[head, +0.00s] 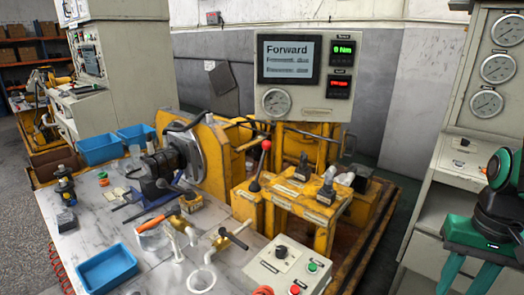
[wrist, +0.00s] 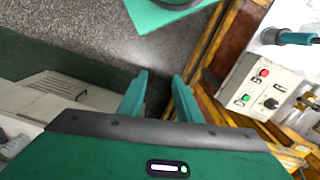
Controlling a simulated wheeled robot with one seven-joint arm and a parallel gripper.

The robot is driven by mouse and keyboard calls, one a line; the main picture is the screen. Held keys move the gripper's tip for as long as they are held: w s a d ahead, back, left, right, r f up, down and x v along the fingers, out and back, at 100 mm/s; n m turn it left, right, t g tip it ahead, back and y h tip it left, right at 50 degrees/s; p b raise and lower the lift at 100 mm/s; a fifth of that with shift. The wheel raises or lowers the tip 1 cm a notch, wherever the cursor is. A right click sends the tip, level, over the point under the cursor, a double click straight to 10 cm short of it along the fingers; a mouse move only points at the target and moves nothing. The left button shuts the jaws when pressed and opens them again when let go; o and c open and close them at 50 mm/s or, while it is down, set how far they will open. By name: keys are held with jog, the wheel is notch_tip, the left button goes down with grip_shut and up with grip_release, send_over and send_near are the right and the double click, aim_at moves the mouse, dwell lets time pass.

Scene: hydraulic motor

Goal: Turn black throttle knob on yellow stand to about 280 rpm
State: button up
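The yellow stand (head: 285,205) is in the middle of the head view. I cannot tell which is the throttle knob. A red-balled lever (head: 261,165) stands upright at the stand's left. My gripper (head: 468,278) is at the far right of the head view, pointing down, well apart from the stand. In the wrist view my gripper (wrist: 160,76) is open, with two green fingers apart and nothing between them. The display (head: 304,75) reads "Forward"; its red number is unreadable.
A grey control box (head: 281,267) with a black knob and red and green buttons stands at the front; it also shows in the wrist view (wrist: 262,85). A gauge cabinet (head: 458,125) stands at right.

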jog(key=shift+w, duration=0.6)
jog(key=shift+o, duration=1.1)
jog(key=shift+s+r, duration=0.25)
notch_tip(320, 180, up, 14)
jog(key=n, duration=0.2)
send_over(304, 154)
notch_tip(304, 154, down, 10)
